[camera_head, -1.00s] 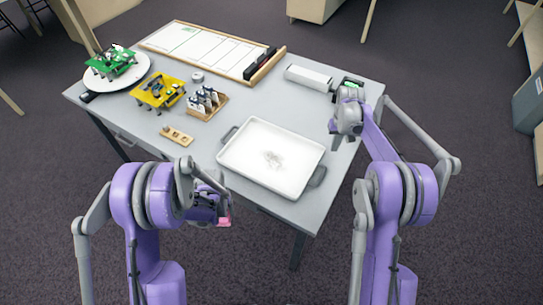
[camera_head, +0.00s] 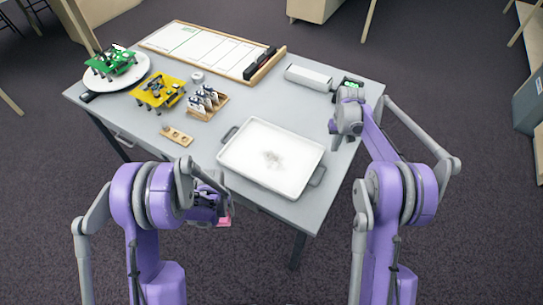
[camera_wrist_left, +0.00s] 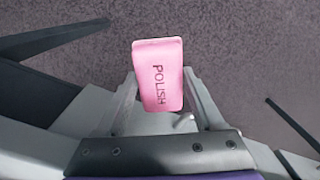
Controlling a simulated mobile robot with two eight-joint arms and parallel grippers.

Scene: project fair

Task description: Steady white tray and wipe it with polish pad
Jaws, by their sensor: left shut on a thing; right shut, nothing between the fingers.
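The white tray (camera_head: 246,158) lies at the near right part of the grey table, with a grey handle at each end and a greyish smudge (camera_head: 272,160) on its floor. The pink polish pad (camera_wrist_left: 158,75), marked POLISH, is held between the fingers of my left gripper (camera_wrist_left: 160,98). In the head view a bit of the pad (camera_head: 224,221) shows in front of the table's near edge, left of and apart from the tray. My right gripper (camera_head: 334,136) is shut and empty, just right of the tray's far right corner and not visibly touching it.
A white box (camera_head: 308,77) lies behind the tray. A wooden card holder (camera_head: 208,106), a wooden strip (camera_head: 177,136), a yellow stand (camera_head: 158,91) and a whiteboard (camera_head: 205,47) occupy the left and back. Bare tabletop (camera_head: 262,103) lies between whiteboard and tray.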

